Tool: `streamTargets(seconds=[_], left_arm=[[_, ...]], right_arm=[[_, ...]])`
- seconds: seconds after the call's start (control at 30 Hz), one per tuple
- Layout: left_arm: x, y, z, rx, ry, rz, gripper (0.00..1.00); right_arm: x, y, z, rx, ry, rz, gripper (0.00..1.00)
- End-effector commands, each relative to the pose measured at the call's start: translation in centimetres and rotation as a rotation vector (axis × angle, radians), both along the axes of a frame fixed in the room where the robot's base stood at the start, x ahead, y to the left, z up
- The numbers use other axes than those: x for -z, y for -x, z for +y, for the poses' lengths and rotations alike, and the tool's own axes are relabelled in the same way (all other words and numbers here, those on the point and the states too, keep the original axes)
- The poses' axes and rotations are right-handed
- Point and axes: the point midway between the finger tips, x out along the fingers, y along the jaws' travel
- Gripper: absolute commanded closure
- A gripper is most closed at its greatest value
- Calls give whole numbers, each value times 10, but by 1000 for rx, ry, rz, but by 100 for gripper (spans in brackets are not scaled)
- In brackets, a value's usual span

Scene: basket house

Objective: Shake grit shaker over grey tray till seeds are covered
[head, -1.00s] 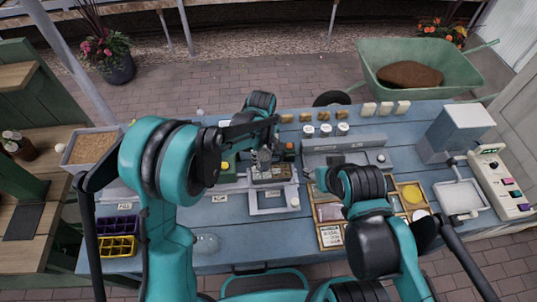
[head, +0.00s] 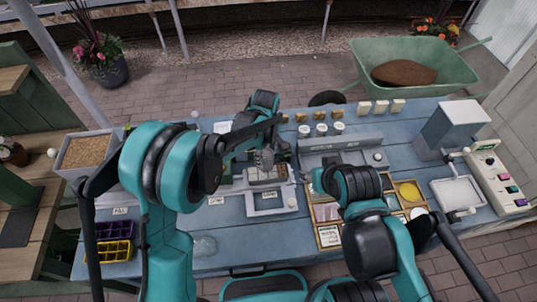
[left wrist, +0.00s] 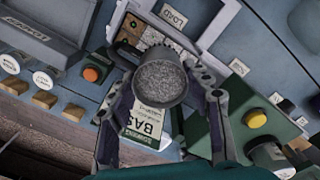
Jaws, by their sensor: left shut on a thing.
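My left gripper (head: 263,150) is shut on the grit shaker. In the left wrist view the shaker is a grey cylinder with a speckled grey round face (left wrist: 160,76), between the two dark fingers. It is held over the grey tray (head: 266,184), which sits in a pale frame (head: 290,199) at mid-table.
A white BASIL card (left wrist: 143,125) lies beneath the left gripper. A wooden divided box (head: 328,236) is right of the frame. White lidded jars (head: 321,129) stand behind. A white tray (head: 458,193) and a button panel (head: 496,178) are at right. Purple and yellow cell trays (head: 108,240) are at left.

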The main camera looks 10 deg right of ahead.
Motion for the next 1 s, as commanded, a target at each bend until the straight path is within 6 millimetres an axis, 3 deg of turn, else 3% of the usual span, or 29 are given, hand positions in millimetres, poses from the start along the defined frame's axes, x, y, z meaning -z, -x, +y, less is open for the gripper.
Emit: streamTargets(seconds=[0.37, 0.77, 1.0], left_arm=[[0, 0, -45, 2, 0, 0, 87], [0, 0, -16, -1, 0, 0, 87], [0, 0, -35, 4, 0, 0, 87]], right_arm=[[4, 0, 0, 0, 0, 0, 52], [8, 0, 0, 0, 0, 0, 52], [9, 0, 0, 0, 0, 0, 52]])
